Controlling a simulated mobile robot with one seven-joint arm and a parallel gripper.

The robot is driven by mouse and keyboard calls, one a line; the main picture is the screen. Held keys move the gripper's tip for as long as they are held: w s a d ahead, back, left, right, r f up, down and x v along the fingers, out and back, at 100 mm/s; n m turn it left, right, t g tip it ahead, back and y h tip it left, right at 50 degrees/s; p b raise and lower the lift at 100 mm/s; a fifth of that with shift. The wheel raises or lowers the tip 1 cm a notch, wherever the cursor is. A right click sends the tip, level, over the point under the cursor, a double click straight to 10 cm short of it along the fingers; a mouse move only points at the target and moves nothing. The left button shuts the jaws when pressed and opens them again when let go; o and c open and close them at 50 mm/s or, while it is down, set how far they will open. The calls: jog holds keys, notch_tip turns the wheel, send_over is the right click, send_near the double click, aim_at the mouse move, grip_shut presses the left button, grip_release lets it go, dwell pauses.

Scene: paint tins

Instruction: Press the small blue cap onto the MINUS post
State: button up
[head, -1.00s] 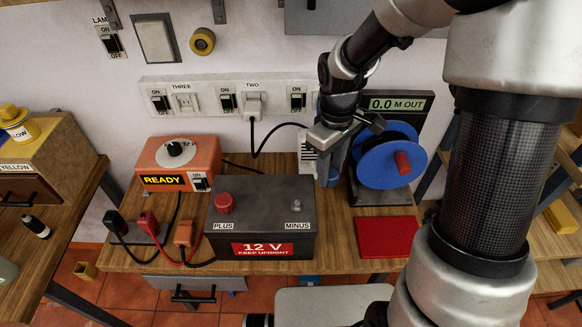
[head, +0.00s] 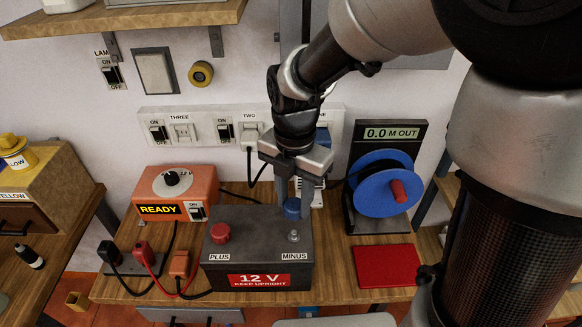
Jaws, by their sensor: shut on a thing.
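The dark 12 V battery (head: 258,252) stands on the wooden bench. Its MINUS post (head: 294,236) is a small bare metal stud on the top right. The PLUS post at the top left carries a red cap (head: 220,233). My gripper (head: 293,207) points down with its fingers shut on the small blue cap (head: 292,208). The cap appears just above and behind the MINUS post, apart from it; the exact gap cannot be told. The cap's sides are partly hidden by the fingers.
An orange charger (head: 175,194) reading READY stands left of the battery, with clamps and cables (head: 146,262) in front. A blue reel (head: 383,191) and a red mat (head: 387,266) are to the right. A socket strip (head: 205,128) runs along the wall behind.

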jog(key=b, duration=0.4)
send_over(294, 232)
jog(key=shift+f, duration=2.95)
jog(key=shift+f, duration=1.55)
jog(key=o, duration=1)
jog(key=shift+c, duration=0.2)
notch_tip(294, 232, up, 17)
jog(key=shift+r+p, duration=0.2)
jog(key=shift+p, duration=0.65)
